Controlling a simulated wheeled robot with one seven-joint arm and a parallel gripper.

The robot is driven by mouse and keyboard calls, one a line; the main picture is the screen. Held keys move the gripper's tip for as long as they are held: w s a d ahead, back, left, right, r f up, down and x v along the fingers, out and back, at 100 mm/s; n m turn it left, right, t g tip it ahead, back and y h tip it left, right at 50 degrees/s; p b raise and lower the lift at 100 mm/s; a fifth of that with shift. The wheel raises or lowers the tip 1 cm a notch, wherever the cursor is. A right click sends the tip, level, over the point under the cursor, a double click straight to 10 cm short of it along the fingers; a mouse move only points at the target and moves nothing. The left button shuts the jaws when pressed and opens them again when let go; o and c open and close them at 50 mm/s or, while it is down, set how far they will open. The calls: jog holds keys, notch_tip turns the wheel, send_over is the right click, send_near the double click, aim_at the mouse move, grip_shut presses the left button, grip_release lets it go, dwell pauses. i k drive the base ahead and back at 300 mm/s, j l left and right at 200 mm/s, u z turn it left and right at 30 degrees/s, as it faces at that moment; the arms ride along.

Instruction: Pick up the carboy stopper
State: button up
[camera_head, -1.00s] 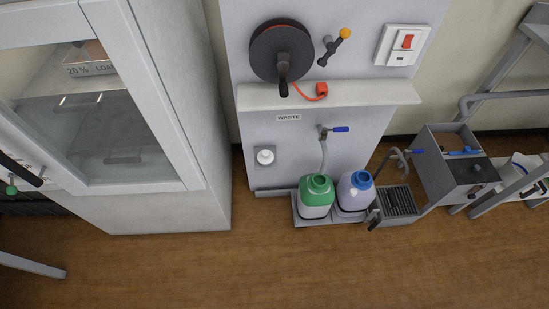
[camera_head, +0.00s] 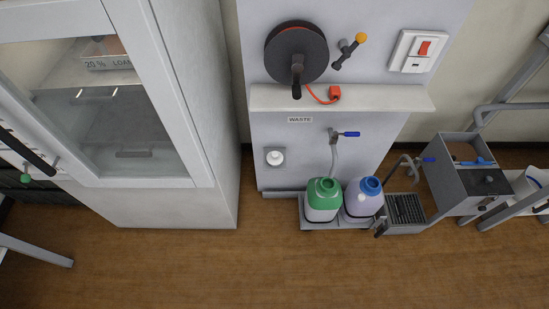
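A small white round piece (camera_head: 276,157), which looks like the carboy stopper, sits on a small grey holder (camera_head: 268,164) on the panel below the WASTE label. Two carboys stand on a low tray at the panel's foot: one with a green top (camera_head: 323,200) and one pale lilac with a blue neck (camera_head: 363,197). Both necks look open from above. My gripper is not in view.
A grey shelf ledge (camera_head: 400,98) juts out above the holder. A blue-handled tap with a hose (camera_head: 336,140) hangs above the carboys. A tall white cabinet (camera_head: 185,90) stands at left. A drain grate (camera_head: 405,208) and grey box (camera_head: 470,180) stand at right. The wooden floor (camera_head: 250,265) in front is clear.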

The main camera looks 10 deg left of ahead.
aim_at(274, 158)
jog(key=i+j+u, duration=0.25)
jog(key=i+j, duration=0.3)
jog(key=j, duration=0.15)
jog(key=i+j+u, duration=0.25)
jog(key=i+j, duration=0.35)
